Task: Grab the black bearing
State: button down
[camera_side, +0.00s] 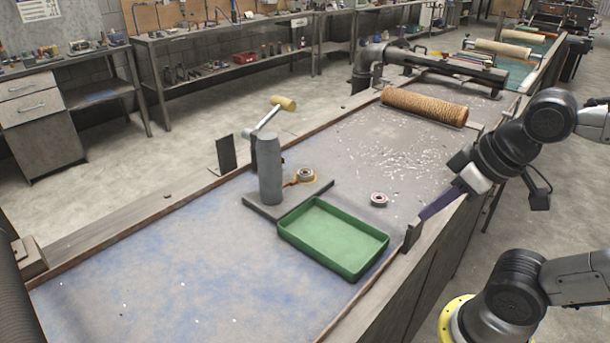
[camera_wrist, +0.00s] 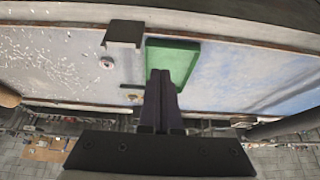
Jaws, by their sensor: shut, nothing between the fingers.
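Two small ring-shaped bearings show in the side view. The other bearing (camera_side: 305,175) sits on an orange piece beside the grey post. I cannot tell for sure which is the black one. In the wrist view one bearing (camera_wrist: 107,62) is left of the tray and the other (camera_wrist: 133,97) is lower, near the fingers. My gripper (camera_side: 424,217) is shut and empty, over the bench's near edge, apart from both bearings. Its dark purple fingers (camera_wrist: 160,73) lie together in the wrist view.
The green tray (camera_side: 333,237) is empty. A grey post (camera_side: 269,170) with a crank handle stands on a base plate behind it. A tan mesh roll (camera_side: 424,106) lies at the far end.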

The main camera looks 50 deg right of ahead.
dwell(0.3)
jog(key=shift+c, duration=1.5)
grip_release()
